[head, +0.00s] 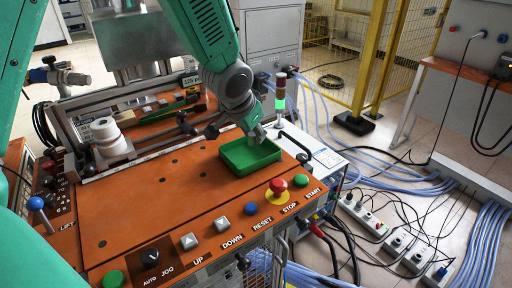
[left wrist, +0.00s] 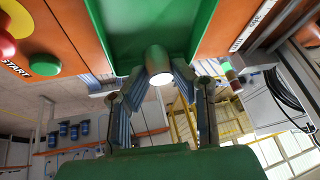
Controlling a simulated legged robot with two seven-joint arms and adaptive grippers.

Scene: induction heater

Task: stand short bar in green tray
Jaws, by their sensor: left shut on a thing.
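The green tray (head: 234,163) sits on the orange top of the console, near its far right corner. In the left wrist view the tray (left wrist: 125,40) fills the top middle. My left gripper (head: 256,138) points down over the tray. In the left wrist view my left gripper (left wrist: 158,82) is shut on the short bar (left wrist: 157,60), a grey metal cylinder with a bright end face. The bar lies between the two fingers and overlaps the tray in the picture. I cannot tell whether it touches the tray floor. In the head view the gripper mostly hides it. My right gripper is not in view.
A red stop button (head: 277,186) and a green start button (head: 300,180) stand close in front of the tray. A signal tower (head: 281,95) rises behind it. A white stepped cylinder (head: 110,145) stands at the left. The middle of the orange top is clear.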

